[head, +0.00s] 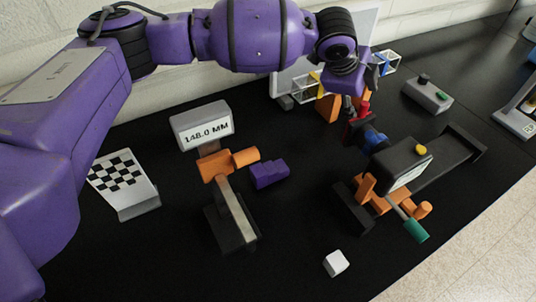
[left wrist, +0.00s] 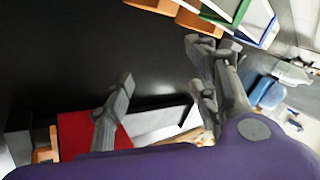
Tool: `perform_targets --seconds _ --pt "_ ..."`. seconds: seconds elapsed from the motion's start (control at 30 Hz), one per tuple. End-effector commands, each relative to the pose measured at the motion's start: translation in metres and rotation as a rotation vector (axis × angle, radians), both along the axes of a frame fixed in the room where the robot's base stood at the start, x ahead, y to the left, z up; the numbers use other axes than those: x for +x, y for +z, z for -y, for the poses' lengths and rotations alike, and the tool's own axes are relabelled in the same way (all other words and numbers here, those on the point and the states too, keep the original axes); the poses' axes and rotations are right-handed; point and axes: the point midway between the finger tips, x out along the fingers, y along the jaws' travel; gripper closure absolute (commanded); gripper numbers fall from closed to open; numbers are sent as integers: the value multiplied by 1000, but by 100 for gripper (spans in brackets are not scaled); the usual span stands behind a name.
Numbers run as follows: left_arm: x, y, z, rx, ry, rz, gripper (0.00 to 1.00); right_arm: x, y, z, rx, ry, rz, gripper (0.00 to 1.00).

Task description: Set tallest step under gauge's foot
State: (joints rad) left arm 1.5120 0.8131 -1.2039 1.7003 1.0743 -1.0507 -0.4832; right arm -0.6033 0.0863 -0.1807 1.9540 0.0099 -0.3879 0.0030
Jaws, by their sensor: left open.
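The gauge (head: 203,124) shows 148.0 MM on a grey display in the head view. An orange body with a round orange arm sits below the display, above a pale bar and a dark base (head: 225,228). A purple stepped block (head: 268,174) lies on the black table just right of the gauge, apart from its pale bar. My left arm reaches over the table's back; its gripper is largely hidden in the head view. In the left wrist view, my left gripper (left wrist: 160,64) is open, with nothing visible between its fingers. My right gripper is not in view.
A checkerboard plate (head: 124,178) stands at left. A white cube (head: 336,263) lies near the front. A second device with a yellow button (head: 420,150) and green handle (head: 416,230) stands at right. A grey button box (head: 427,96) is behind it. The table between gauge and cube is clear.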

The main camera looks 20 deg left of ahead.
Motion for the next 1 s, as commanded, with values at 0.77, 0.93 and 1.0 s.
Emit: perform_targets --seconds 0.77,0.93,1.0 --pt "-176 -52 -151 459 1056 -748 47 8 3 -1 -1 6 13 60" --pt "-180 -72 -155 457 1054 -747 47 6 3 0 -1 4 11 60" --pt "-183 -83 -157 458 1053 -748 47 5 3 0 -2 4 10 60"
